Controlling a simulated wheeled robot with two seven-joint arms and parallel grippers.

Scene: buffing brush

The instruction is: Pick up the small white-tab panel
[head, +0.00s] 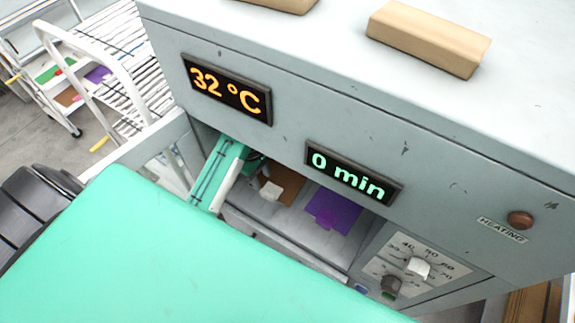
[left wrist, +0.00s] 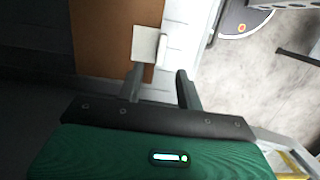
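The small panel is a brown board (head: 285,181) with a white tab (head: 270,190), inside the machine's opening below the displays. In the left wrist view, the brown panel (left wrist: 108,38) runs upward from the gripper and its white tab (left wrist: 148,44) is just ahead of the fingers. My left gripper (left wrist: 160,72) is open. Its left fingertip is close under the tab's lower edge; contact cannot be told. The right finger stands clear to the right. In the head view the left gripper (head: 258,165) is partly hidden at the opening's left side. My right gripper is not in view.
A purple panel (head: 333,210) lies right of the brown one. The grey machine (head: 330,95) encloses the opening from above, with a 32 °C display (head: 227,89), a 0 min display (head: 352,173) and knobs (head: 417,267) at right. A white rack (head: 110,60) stands at left.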

